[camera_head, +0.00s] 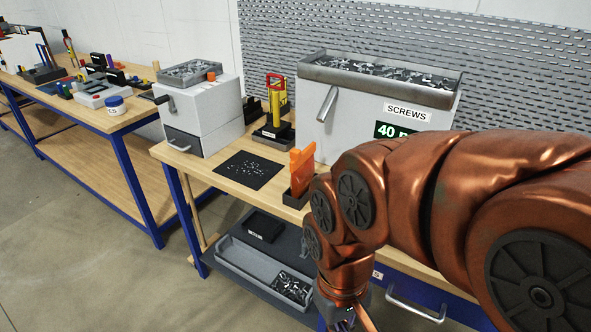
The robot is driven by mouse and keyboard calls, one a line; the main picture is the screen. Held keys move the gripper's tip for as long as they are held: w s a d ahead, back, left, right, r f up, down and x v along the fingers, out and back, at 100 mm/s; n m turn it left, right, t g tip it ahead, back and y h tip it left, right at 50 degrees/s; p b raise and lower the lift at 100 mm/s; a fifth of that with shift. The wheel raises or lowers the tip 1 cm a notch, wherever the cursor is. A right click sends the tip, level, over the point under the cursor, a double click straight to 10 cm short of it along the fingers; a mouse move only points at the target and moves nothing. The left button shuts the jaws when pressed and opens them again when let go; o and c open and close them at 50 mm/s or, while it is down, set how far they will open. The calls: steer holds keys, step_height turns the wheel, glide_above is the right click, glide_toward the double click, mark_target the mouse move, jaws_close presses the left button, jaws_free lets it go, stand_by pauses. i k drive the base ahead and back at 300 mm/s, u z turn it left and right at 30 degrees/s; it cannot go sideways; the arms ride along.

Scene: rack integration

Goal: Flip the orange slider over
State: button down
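An orange slider (301,168) stands upright in a small dark holder (294,195) at the front edge of the wooden workbench. My arm comes in from the right and bends down just right of the slider. My gripper (350,324) is at the bottom edge, below the bench top and in front of the bench. It is mostly cut off by the picture edge, so its fingers cannot be made out. It is apart from the slider. The lower right side of the holder is close to my arm in the picture.
A dark mat (249,169) with small parts lies left of the slider. Behind are a grey box with a crank (201,115), a stand with a yellow tool (277,100) and a large screws dispenser (375,105). A grey tray (258,268) sits on the lower shelf.

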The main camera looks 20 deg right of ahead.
mark_target(294, 154)
steer(key=z, duration=0.5)
steer(key=k, duration=1.25)
steer(key=u, duration=0.45)
steer(key=i, duration=0.75)
steer(key=u, duration=0.9)
steer(key=i, duration=0.3)
steer(key=u, duration=0.2)
